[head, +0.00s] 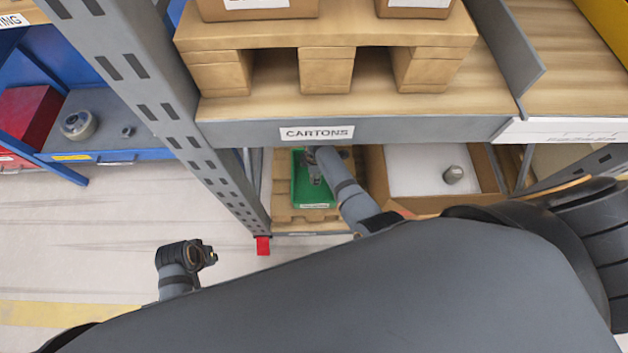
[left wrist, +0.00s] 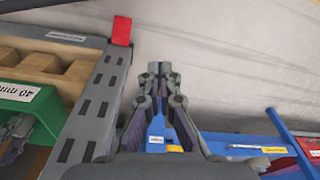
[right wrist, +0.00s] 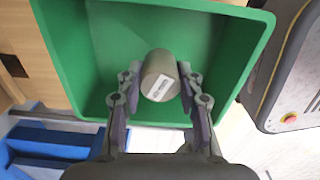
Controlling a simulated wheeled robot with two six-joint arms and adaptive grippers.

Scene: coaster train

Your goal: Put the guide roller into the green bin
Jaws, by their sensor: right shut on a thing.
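The guide roller, a grey-brown cylinder (right wrist: 158,72) with a white label, is held between the fingertips of my right gripper (right wrist: 158,92) in the right wrist view. The green bin (right wrist: 75,50) lies beyond it, and the roller shows against the bin's interior. In the head view the bin (head: 299,184) stands on a low pallet under the shelf, with my right gripper (head: 314,174) over it. The roller is hard to make out there. My left gripper (left wrist: 160,70) is empty, its fingertips together, beside the rack upright; it also shows in the head view (head: 207,256).
A shelf beam labelled CARTONS (head: 317,133) crosses above my right arm. The perforated rack upright (head: 170,95) stands left. A blue bench (head: 105,130) is further left; open floor lies between.

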